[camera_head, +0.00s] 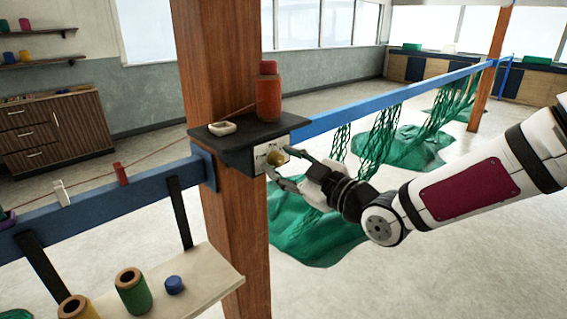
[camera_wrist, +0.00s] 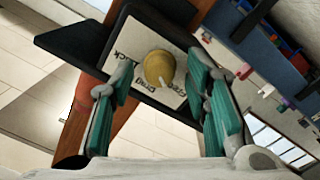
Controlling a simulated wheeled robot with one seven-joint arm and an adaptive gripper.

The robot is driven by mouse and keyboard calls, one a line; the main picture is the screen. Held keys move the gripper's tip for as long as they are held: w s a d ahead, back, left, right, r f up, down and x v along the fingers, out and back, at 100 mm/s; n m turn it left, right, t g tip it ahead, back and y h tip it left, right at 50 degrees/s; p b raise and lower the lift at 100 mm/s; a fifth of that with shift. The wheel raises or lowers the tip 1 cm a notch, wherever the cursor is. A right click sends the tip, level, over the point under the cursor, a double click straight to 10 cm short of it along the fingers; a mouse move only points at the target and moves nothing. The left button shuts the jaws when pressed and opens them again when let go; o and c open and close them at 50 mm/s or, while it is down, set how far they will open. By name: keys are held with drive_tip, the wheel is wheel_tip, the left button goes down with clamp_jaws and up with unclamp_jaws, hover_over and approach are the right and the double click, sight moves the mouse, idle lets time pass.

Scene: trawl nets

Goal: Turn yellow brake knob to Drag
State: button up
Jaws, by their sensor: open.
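The yellow brake knob (camera_head: 276,158) sits on a white plate (camera_head: 261,156) fixed to the wooden post below a small black shelf. In the wrist view the knob (camera_wrist: 158,66) is round with a pale pointer at its lower edge. The plate (camera_wrist: 130,42) carries the words Lock, Drag and Free. The pointer faces down in that view, near Drag and Free; I cannot tell exactly which it marks. My gripper (camera_head: 288,168) is at the plate. In the wrist view its green-padded fingers (camera_wrist: 160,75) are open on either side of the knob, with gaps showing.
The black shelf (camera_head: 232,140) above the plate holds a red-orange spool (camera_head: 268,97) and a white dish (camera_head: 222,128). A blue rail (camera_head: 400,95) with green nets (camera_head: 310,230) runs behind my gripper. A lower wooden shelf (camera_head: 205,280) with spools stands at left.

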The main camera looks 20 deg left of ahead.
drive_tip(key=shift+w+a, duration=0.1)
drive_tip(key=shift+a, duration=0.15)
clamp_jaws()
drive_tip(key=m+p, duration=0.1)
drive_tip(key=m, duration=0.4)
drive_tip(key=shift+m, duration=0.3)
drive_tip(key=m+p, duration=0.1)
drive_tip(key=m, duration=0.5)
drive_tip(key=shift+g+p, duration=0.3)
idle(0.3)
